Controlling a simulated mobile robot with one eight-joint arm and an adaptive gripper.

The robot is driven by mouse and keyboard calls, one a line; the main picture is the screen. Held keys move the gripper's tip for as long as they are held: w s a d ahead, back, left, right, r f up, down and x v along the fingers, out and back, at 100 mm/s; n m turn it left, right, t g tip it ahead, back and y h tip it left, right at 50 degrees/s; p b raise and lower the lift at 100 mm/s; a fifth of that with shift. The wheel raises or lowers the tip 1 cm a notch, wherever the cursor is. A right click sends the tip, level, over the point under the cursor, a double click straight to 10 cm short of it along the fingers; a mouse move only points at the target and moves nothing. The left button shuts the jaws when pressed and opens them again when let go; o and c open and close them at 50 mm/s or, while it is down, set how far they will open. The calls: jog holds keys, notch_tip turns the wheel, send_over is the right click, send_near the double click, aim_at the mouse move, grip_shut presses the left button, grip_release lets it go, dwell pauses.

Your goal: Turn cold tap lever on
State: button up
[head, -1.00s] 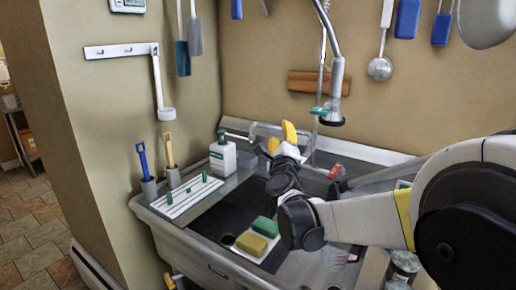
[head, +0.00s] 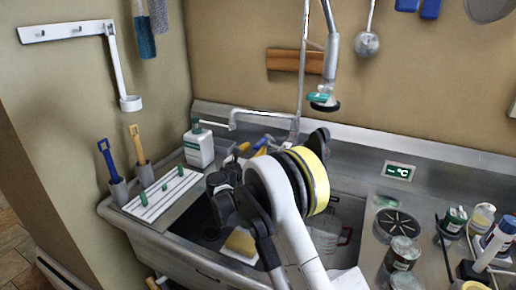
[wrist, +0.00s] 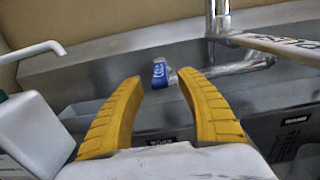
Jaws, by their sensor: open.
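The blue cold tap lever (wrist: 160,72) stands by the sink's back ledge, in the wrist view, with pale lettering on its face. My gripper (wrist: 163,84) is open, its two yellow ridged fingers apart and empty. The lever shows between and beyond the fingertips, closer to the right one; I cannot tell whether they touch. Chrome tap pipework (wrist: 228,68) is just right of the lever. In the head view, my gripper (head: 254,147) is partly hidden behind my arm, below the chrome tap spout (head: 262,113).
A white soap bottle (head: 198,148) stands left of my gripper and looms close in the wrist view (wrist: 35,125). A white rack (head: 162,194) lies on the sink's left edge. A yellow sponge (head: 241,242) is in front. Jars (head: 403,254) crowd the right counter.

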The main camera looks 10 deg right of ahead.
aim_at(258, 144)
jog(key=shift+b+x, duration=0.35)
jog(key=shift+x, duration=1.55)
jog(key=shift+r, duration=0.1)
grip_shut()
